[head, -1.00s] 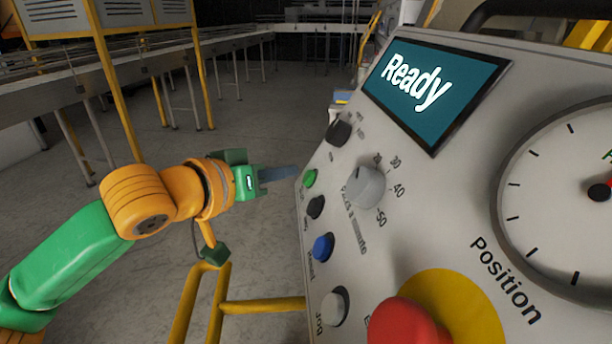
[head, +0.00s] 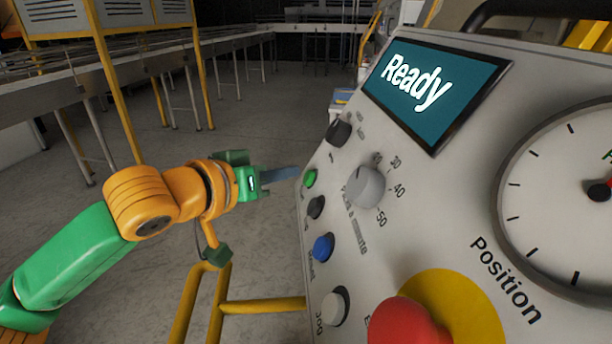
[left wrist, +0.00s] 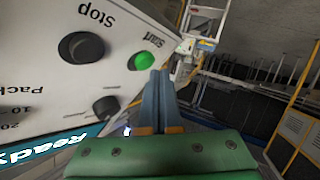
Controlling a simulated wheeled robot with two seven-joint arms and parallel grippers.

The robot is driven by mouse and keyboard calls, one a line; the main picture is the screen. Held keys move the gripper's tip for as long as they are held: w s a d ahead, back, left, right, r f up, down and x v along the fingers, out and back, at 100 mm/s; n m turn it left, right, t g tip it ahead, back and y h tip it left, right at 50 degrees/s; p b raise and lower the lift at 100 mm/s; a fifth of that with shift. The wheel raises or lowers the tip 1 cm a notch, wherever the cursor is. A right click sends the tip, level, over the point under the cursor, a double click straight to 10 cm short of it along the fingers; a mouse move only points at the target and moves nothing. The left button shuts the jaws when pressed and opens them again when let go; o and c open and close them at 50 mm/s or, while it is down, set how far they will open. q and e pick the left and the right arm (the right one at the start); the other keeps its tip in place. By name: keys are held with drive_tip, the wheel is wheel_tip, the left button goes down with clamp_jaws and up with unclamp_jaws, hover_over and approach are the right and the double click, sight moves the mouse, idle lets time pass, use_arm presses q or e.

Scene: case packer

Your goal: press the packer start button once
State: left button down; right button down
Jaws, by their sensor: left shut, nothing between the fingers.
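The green start button (head: 311,178) is on the left edge of the grey control panel (head: 420,200), above a black button. In the left wrist view the green button (left wrist: 142,61) has "Start" printed by it, upside down. My left gripper (head: 296,171) is shut and empty, its fingers pointing at the panel edge near the green button. In the left wrist view the shut fingertips (left wrist: 156,75) are just beside the green button; I cannot tell whether they touch it. The screen (head: 436,88) reads "Ready". My right gripper is not in view.
Below the green button are a black stop button (head: 316,207), a blue button (head: 323,247) and a white jog button (head: 335,308). A grey knob (head: 366,187) and a red emergency button (head: 405,322) are close by. A yellow rail (head: 262,306) runs under my left arm.

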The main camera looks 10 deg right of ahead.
use_arm(q)
drive_tip(key=shift+d+f, duration=0.15)
drive_tip(key=shift+d, duration=0.15)
